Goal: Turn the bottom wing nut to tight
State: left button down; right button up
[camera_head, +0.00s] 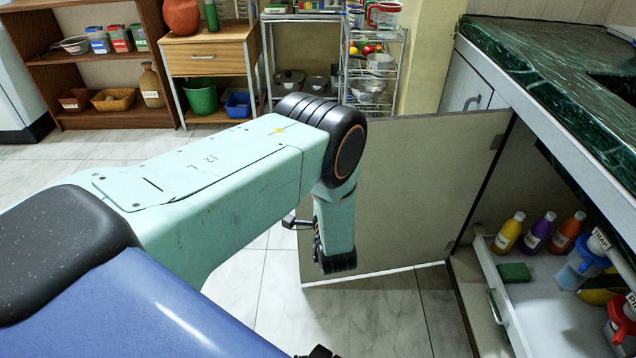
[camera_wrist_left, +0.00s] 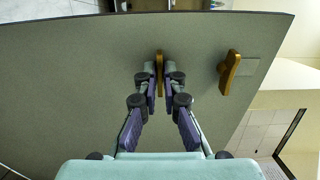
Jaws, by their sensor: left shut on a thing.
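Two gold-brown wing nuts show on a flat grey panel (camera_wrist_left: 70,85) in the left wrist view. My left gripper (camera_wrist_left: 160,78) is shut on one wing nut (camera_wrist_left: 160,60), with a fingertip on each side of its upright wing. The other wing nut (camera_wrist_left: 230,72) stands to the right, slightly tilted, next to a pale square patch, and nothing touches it. In the head view my left arm hides most of the gripper and both nuts.
An open cabinet door (camera_head: 420,190) stands behind my left arm. At the right, a pull-out drawer (camera_head: 490,275) holds several bottles and a green sponge (camera_head: 514,272) under a green marble counter (camera_head: 560,75). Shelves stand at the back. Tiled floor is clear at left.

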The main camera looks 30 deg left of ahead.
dwell(0.4)
pick_arm(q)
jog(key=c, duration=1.5)
grip_release()
jog(key=v, duration=1.2)
